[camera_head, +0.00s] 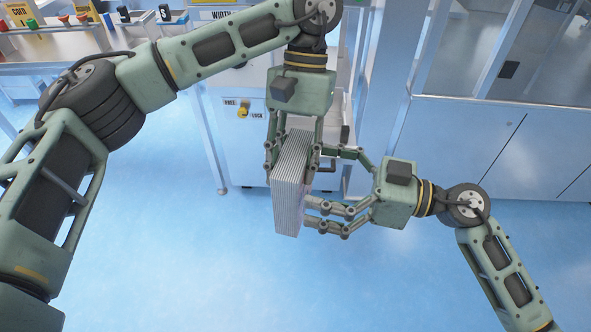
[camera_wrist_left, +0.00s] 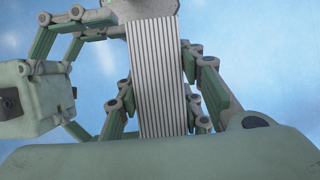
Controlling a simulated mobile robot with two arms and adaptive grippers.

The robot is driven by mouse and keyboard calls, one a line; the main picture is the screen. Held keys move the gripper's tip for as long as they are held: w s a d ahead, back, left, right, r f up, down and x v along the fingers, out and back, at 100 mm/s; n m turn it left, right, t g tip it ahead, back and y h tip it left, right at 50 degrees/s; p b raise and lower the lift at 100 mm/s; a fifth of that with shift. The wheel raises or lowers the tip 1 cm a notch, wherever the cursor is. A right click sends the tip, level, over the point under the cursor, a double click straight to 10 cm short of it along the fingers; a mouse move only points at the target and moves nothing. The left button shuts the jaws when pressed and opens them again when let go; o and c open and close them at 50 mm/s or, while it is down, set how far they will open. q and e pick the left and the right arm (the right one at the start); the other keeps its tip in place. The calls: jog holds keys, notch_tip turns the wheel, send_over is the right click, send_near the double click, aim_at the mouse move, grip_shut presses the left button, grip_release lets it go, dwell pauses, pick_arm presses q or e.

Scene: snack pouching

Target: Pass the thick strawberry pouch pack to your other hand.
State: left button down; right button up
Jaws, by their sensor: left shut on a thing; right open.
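The pouch pack (camera_head: 289,190) is a thick stack with fine grey and white layered edges; no strawberry print shows from here. My left gripper (camera_head: 293,150) reaches down from above and is shut on its upper part, holding it in the air. My right gripper (camera_head: 318,190) comes in from the right, open, with its fingers beside the lower part of the pack. Whether its fingertips touch the pack is unclear. In the left wrist view the pack (camera_wrist_left: 158,80) stands between the left fingers, and the right gripper (camera_wrist_left: 100,28) shows at the left.
A machine (camera_head: 240,135) with a yellow lock knob stands behind the grippers. Pale blue cabinets (camera_head: 480,140) stand at the right. The blue floor (camera_head: 190,280) below is clear.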

jog(key=a, duration=0.2)
jog(key=w+a, duration=0.1)
jog(key=a, duration=0.1)
jog(key=shift+a, duration=0.4)
jog(key=shift+s, duration=0.1)
jog(key=c, duration=1)
pick_arm(q)
jog(key=c, duration=1.1)
grip_release()
pick_arm(e)
jog(key=shift+r, duration=0.1)
jog(key=shift+c, duration=0.5)
pick_arm(q)
jog(key=shift+r, duration=0.1)
